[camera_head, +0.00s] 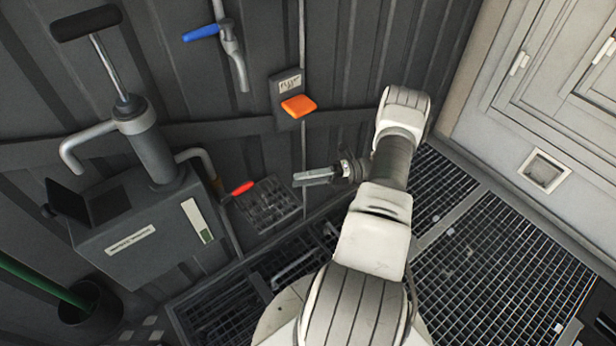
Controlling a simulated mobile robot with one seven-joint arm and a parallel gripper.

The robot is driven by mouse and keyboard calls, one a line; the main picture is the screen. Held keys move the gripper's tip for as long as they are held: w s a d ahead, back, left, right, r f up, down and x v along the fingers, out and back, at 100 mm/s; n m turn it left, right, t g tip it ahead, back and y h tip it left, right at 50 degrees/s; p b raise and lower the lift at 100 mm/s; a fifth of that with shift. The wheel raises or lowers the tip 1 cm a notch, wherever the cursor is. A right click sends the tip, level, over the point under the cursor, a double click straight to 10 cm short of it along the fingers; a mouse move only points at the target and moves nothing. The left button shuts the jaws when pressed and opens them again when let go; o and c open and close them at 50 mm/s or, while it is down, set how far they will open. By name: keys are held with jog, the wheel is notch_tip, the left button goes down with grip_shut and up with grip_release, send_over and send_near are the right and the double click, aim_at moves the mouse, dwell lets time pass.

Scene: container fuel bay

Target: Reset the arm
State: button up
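My white and dark-grey arm rises from the bottom middle and bends to the left near the wall. My gripper (314,176) points left, in front of the dark corrugated wall. It looks small and edge-on, so I cannot tell whether its fingers are apart or together. I see nothing held at its tip. It is to the right of a red-handled lever (243,188) and below an orange flap or button on a wall box (298,106). It appears apart from both.
A hand pump (150,145) stands on a grey tank (150,235) at left. A blue-handled valve (202,33) is on the wall above. Metal grating (490,275) covers the floor; a pale panelled door (570,90) is at right.

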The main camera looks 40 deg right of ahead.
jog(key=shift+s+d+f, duration=0.1)
jog(key=shift+s+d, duration=0.15)
jog(key=shift+d, duration=0.35)
jog(key=w+a+r+n+g+h+p, duration=0.15)
jog(key=a+r+n+g+h, duration=0.3)
jog(key=r, duration=0.45)
jog(key=w+a+r+n+g+h, duration=0.1)
jog(key=w+a+r+n+g, duration=0.2)
jog(key=a+r+n, duration=0.4)
jog(key=s+a+r+n+h, duration=0.35)
jog(key=a+r+n, duration=0.2)
jog(key=r, duration=0.25)
jog(key=s+a+r+n+h, duration=0.2)
jog(key=a+r+n+h, duration=0.2)
jog(key=r+n, duration=0.3)
jog(key=s+a+r+n+t+h, duration=0.3)
jog(key=s+a+r+n, duration=0.1)
jog(key=s+r+n, duration=0.25)
jog(key=s+d+f+n+t+h+b, duration=0.1)
jog(key=s+d+f+n+t+b, duration=0.15)
jog(key=s+n, duration=0.4)
notch_tip(320, 180, up, 22)
jog(key=d+n+p, duration=0.1)
jog(key=p, duration=2.1)
jog(key=shift+h+p, duration=0.3)
jog(key=shift+p, duration=0.1)
